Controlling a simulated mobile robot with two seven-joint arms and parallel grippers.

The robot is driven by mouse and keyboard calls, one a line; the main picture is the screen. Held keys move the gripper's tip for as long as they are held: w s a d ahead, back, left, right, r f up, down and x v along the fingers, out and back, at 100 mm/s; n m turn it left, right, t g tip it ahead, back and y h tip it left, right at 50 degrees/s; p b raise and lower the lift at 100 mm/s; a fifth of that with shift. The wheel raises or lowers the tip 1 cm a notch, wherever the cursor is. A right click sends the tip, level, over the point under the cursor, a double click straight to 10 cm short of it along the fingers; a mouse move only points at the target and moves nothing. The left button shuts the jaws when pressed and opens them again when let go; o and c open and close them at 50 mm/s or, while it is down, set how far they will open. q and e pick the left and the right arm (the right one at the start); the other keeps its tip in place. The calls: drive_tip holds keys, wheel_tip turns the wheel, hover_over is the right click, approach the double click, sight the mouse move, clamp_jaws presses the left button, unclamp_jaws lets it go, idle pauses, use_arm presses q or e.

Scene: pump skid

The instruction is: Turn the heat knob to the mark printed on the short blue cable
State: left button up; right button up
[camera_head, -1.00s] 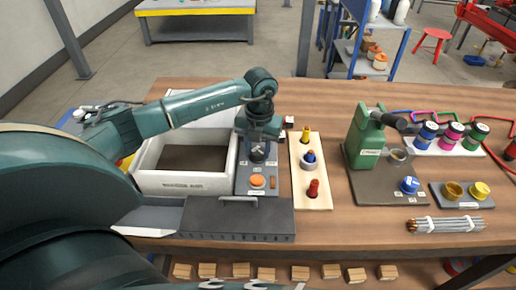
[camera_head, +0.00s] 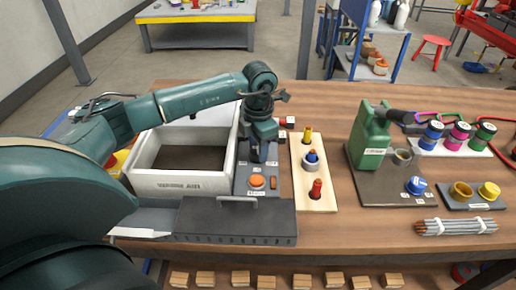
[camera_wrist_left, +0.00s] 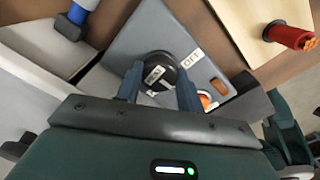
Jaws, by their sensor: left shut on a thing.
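The heat knob (camera_wrist_left: 160,72) is a round black knob with a white label, on a grey panel (camera_wrist_left: 205,62) marked OFF beside it. In the left wrist view my left gripper (camera_wrist_left: 160,86) is shut on the knob, one finger on each side. In the head view my left gripper (camera_head: 258,150) reaches down to the panel (camera_head: 243,186) and hides the knob. A short blue piece (camera_head: 311,157) stands between a yellow and a red one on a pale wooden board (camera_head: 324,202). I cannot make out a printed mark on it. My right gripper is not in view.
An orange button (camera_head: 257,182) sits just in front of my left gripper. A white open box (camera_head: 180,184) stands left of the panel, a dark lid-like plate (camera_head: 235,222) in front. A green machine (camera_head: 370,140) and coloured spools (camera_head: 458,134) stand right.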

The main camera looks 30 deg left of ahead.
use_arm(q)
drive_tip(key=shift+r+m, duration=0.1)
drive_tip(key=shift+m, duration=0.3)
drive_tip(key=o, duration=0.8)
drive_tip(key=shift+o, duration=0.9)
wheel_tip(320, 180, up, 13)
drive_tip(key=shift+d+b, duration=0.15)
drive_tip(key=shift+b, duration=0.2)
drive_tip(key=shift+s, duration=0.1)
